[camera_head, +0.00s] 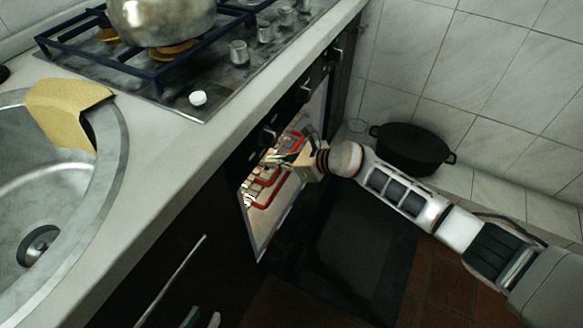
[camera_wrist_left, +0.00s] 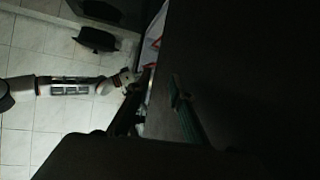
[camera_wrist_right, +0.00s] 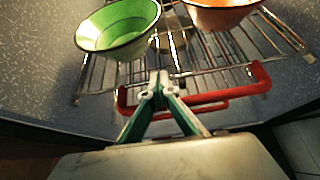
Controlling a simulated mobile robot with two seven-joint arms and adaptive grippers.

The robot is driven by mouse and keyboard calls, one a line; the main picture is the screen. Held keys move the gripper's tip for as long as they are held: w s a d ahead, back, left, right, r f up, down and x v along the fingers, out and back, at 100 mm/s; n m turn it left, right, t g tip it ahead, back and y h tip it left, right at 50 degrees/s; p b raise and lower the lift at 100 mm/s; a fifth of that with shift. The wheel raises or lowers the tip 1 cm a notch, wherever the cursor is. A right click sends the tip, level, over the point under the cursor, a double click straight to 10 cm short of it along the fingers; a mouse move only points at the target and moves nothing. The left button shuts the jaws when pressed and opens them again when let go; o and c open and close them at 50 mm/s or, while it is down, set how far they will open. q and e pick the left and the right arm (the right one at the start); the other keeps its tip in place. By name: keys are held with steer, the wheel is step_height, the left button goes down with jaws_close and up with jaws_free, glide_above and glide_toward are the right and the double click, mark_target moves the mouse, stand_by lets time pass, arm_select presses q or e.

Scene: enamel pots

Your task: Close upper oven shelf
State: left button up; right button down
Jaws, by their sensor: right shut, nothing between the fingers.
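The oven (camera_head: 262,235) is open in the counter front, with its lit inside showing. In the right wrist view a wire shelf (camera_wrist_right: 235,50) with a red front handle (camera_wrist_right: 225,97) holds a green bowl (camera_wrist_right: 118,28) and an orange bowl (camera_wrist_right: 222,14). Red handle parts (camera_head: 262,200) also show in the head view. My left gripper (camera_head: 203,318) is open and empty, low before the dark cabinet.
The dark oven door (camera_head: 345,250) hangs down open below my right arm. A black pot (camera_head: 412,148) stands by the tiled wall at right. The hob (camera_head: 215,75) with a steel pot (camera_head: 162,20) and the sink (camera_head: 60,220) are on the counter above.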

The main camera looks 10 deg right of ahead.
steer(key=shift+w+a+f, duration=0.25)
steer(key=shift+w+a, duration=0.15)
steer(key=shift+a, duration=0.35)
arm_select(q)
steer(key=shift+w+d+r, duration=0.1)
steer(key=shift+d+r, duration=0.15)
steer(key=shift+d, duration=0.05)
arm_select(e)
steer(key=shift+w+a, duration=0.25)
steer(key=shift+a, duration=0.05)
steer(key=shift+r, duration=0.1)
